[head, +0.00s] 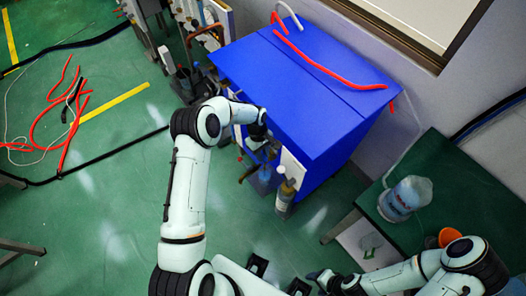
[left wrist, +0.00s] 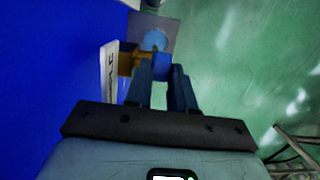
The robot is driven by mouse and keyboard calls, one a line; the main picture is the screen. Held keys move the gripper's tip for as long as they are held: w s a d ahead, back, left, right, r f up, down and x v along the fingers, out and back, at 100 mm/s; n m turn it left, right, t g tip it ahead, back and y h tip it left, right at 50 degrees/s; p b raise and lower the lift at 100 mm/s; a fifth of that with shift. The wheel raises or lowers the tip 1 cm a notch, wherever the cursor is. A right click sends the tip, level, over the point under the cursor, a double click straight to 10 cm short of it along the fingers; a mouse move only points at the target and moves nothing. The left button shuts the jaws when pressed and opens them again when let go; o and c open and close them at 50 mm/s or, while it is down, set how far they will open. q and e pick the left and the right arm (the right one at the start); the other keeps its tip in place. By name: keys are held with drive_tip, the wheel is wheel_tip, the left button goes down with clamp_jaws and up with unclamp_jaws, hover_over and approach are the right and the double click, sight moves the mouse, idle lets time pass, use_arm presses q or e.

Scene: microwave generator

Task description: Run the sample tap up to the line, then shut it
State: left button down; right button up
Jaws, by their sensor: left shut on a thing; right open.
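The sample tap (left wrist: 126,62) shows in the left wrist view as a brass body with a blue handle (left wrist: 161,66), at the side of the blue cabinet (head: 300,90). My left gripper (left wrist: 168,82) is shut on the blue handle; in the head view this gripper (head: 259,143) is partly hidden by its own wrist. Beyond the tap in the wrist view is a round blue vessel (left wrist: 155,40) on a grey plate. I cannot make out a line or the level in it. My right gripper (head: 322,279) is open at the bottom of the head view, away from the tap.
A bottle with a pale top (head: 285,195) hangs at the cabinet's front corner. A dark green table (head: 455,185) at right bears a clear jug (head: 405,198) and an orange cup (head: 450,236). Red hoses (head: 60,115) lie on the floor at left.

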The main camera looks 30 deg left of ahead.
idle(0.3)
use_arm(q)
drive_tip(key=c, duration=1.2)
unclamp_jaws()
drive_tip(key=shift+c, duration=0.2)
drive_tip(key=shift+r, duration=0.15)
wheel_tip(320, 180, up, 20)
